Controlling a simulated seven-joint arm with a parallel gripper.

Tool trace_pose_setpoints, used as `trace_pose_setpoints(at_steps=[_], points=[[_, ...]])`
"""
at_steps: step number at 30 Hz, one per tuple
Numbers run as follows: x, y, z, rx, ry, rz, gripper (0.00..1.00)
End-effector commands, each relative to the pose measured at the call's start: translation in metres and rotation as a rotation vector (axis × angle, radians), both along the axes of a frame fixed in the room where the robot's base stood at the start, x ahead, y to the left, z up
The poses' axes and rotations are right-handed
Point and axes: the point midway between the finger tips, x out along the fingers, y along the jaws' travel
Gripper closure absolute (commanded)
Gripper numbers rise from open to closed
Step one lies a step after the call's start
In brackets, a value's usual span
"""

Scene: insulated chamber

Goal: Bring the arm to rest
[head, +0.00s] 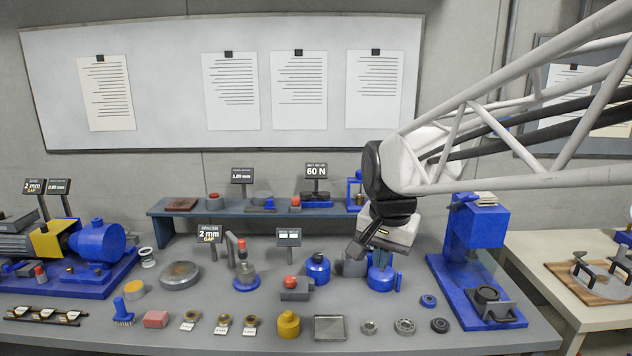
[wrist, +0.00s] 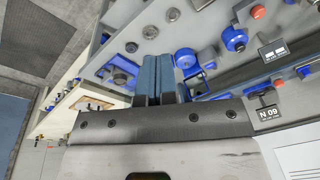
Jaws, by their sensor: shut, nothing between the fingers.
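My gripper (head: 358,250) hangs from my arm at the right of centre in the head view, above the back half of the grey bench (head: 230,335). Its fingers are together with nothing between them. They also show side by side in the wrist view (wrist: 158,62), pointing over the bench. In the head view the gripper is in front of a blue fixture (head: 383,277) and partly hides it. I cannot tell whether they touch.
A blue press (head: 475,235) stands to the right, a blue motor assembly (head: 95,245) far left. A raised shelf (head: 165,212) runs along the back. Several small parts, including a yellow one (head: 288,325), line the front. A wooden table (head: 545,245) adjoins on the right.

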Motion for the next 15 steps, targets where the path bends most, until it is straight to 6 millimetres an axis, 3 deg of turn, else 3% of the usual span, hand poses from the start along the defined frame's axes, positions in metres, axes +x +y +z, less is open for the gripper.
trace_pose_setpoints(at_steps=[15], points=[[-0.132, -0.048, -0.035, -0.07, -0.05, 0.301, 1.0]])
